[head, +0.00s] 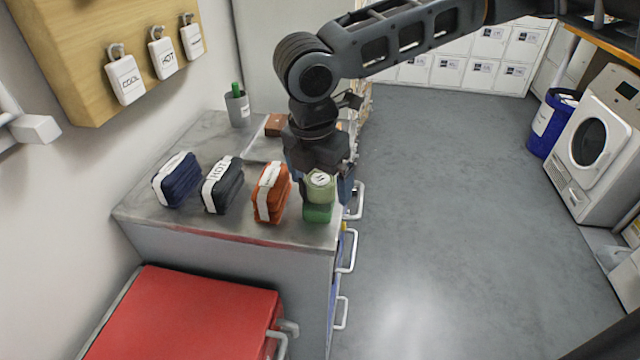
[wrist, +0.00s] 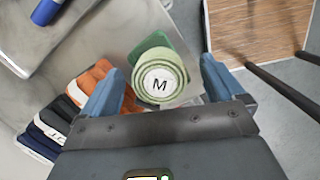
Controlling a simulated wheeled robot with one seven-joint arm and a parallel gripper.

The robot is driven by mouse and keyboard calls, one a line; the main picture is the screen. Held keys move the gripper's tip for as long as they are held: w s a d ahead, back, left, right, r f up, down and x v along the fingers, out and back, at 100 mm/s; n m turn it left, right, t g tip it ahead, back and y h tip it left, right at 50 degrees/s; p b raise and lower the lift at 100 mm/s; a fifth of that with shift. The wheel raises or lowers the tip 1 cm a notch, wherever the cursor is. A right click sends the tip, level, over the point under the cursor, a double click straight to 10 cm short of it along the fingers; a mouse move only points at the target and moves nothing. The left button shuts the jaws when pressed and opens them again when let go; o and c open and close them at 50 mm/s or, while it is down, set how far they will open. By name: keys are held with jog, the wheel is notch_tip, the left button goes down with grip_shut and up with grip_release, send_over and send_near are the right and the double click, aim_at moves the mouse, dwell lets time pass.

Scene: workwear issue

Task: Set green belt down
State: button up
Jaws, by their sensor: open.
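The green belt (head: 320,187) is a pale green roll with a round white label. In the wrist view the belt (wrist: 172,66) shows its label marked M. It appears to rest on a darker green folded item (head: 317,213) at the front right corner of the grey counter top (head: 222,142). My gripper (head: 322,178) is over this corner, pointing down. In the wrist view my gripper (wrist: 160,72) is open, with one blue finger on each side of the belt and a visible gap at both sides.
Orange (head: 271,192), black (head: 222,185) and navy (head: 177,180) folded bundles with white bands stand in a row left of the belt. A grey cup (head: 238,108) and a brown item (head: 276,124) are farther back. Drawer handles (head: 347,250) project on the right.

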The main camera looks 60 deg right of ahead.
jog(key=shift+c, duration=0.3)
jog(key=c, duration=1.2)
jog(key=shift+c, duration=0.2)
